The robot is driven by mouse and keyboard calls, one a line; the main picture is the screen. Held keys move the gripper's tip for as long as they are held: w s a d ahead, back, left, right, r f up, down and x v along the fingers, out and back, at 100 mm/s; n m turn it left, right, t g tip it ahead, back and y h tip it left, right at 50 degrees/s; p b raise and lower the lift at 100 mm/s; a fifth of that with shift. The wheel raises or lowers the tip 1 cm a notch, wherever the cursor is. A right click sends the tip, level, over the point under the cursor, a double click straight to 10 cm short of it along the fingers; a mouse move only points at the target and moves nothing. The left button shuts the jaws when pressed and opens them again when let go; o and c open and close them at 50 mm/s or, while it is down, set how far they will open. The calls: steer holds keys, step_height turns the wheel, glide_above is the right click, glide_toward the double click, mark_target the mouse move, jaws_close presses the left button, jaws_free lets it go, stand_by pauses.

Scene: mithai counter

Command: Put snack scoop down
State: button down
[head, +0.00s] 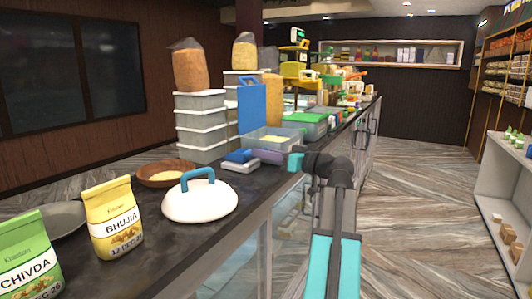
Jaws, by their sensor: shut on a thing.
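My gripper (295,162) shows as a small teal end at the left of my dark arm, over the counter's front edge. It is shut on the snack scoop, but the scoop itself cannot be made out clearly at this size. The fingertips are also hard to tell apart. I cannot tell whether the gripper touches either one.
A white lid with a blue handle (200,203), a brown bowl (163,175), a Bhujia packet (112,220) and a Chivda packet (30,260) stand at the left. Stacked grey tubs (201,125) rise behind. The counter strip before the lid is clear. Open floor (420,205) lies right.

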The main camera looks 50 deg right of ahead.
steer(key=shift+f, duration=0.15)
steer(key=c, duration=1.6)
jaws_free()
steer(key=shift+r, duration=0.2)
steer(key=s+b, duration=0.1)
steer(key=s, duration=0.3)
steer(key=s+d, duration=0.1)
steer(key=s, duration=0.3)
steer(key=s+d+b, duration=0.1)
steer(key=s, duration=0.2)
steer(key=shift+s+d+f+b, duration=0.1)
steer(key=shift+s+b, duration=0.25)
steer(key=shift+s, duration=0.05)
steer(key=shift+s, duration=0.15)
